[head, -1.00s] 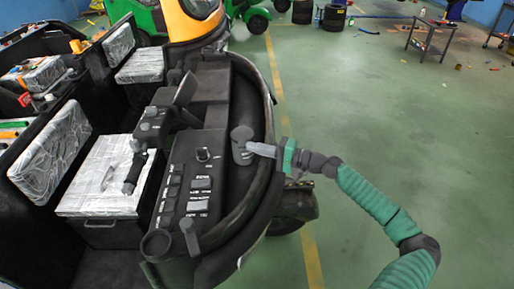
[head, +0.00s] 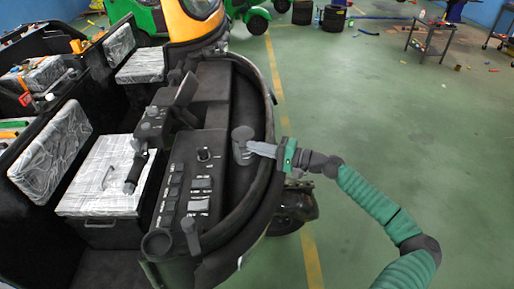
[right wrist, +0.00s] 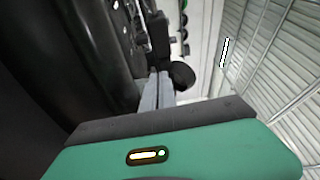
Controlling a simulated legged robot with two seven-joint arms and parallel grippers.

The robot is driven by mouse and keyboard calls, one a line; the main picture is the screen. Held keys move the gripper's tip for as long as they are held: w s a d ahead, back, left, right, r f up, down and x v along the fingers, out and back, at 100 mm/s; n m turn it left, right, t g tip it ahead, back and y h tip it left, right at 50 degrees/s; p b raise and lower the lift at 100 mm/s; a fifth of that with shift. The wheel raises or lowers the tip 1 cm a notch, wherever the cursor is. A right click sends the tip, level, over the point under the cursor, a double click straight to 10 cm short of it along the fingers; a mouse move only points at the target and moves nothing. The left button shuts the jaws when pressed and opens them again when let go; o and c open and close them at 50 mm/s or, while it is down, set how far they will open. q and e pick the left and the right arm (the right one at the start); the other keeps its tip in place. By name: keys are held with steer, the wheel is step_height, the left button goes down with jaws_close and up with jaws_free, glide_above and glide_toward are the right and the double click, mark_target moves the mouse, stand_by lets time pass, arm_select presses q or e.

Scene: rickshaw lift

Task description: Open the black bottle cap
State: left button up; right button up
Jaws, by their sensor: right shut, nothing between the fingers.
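The black bottle cap (head: 241,133) is the round dark top of a short black cylinder at the right edge of the vehicle's dashboard in the head view. My right gripper (head: 254,147) comes in from the right with its grey fingers shut and empty. The fingertips overlap the cylinder just below the cap; whether they touch it cannot be told. In the right wrist view, the shut fingers (right wrist: 156,90) point away from the camera, and a dark round part (right wrist: 181,75), likely the cap, shows just right of them. My left gripper is out of view.
The black dashboard (head: 190,185) with switches and a lever fills the middle. A curved black rim (head: 268,120) runs between it and my right arm. A patterned seat (head: 105,175) is at left. Open green floor (head: 390,130) lies to the right.

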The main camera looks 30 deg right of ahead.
steer(key=shift+w+a+f, duration=0.2)
steer(key=shift+w+a, duration=0.05)
steer(key=shift+a, duration=0.2)
steer(key=shift+s+d, duration=0.1)
steer(key=shift+s, duration=0.1)
steer(key=shift+d+f, duration=0.15)
steer(key=shift+f, duration=0.1)
steer(key=shift+s+d+f+g+b, duration=0.2)
steer(key=shift+s+d+g+b, duration=0.05)
steer(key=shift+g+b, duration=0.1)
steer(key=shift+s+d, duration=0.15)
steer(key=shift+d, duration=0.1)
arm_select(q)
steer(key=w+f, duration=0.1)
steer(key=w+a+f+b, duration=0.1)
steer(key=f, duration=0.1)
arm_select(e)
steer(key=v, duration=1.6)
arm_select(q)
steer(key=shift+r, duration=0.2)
arm_select(e)
steer(key=shift+d, duration=0.15)
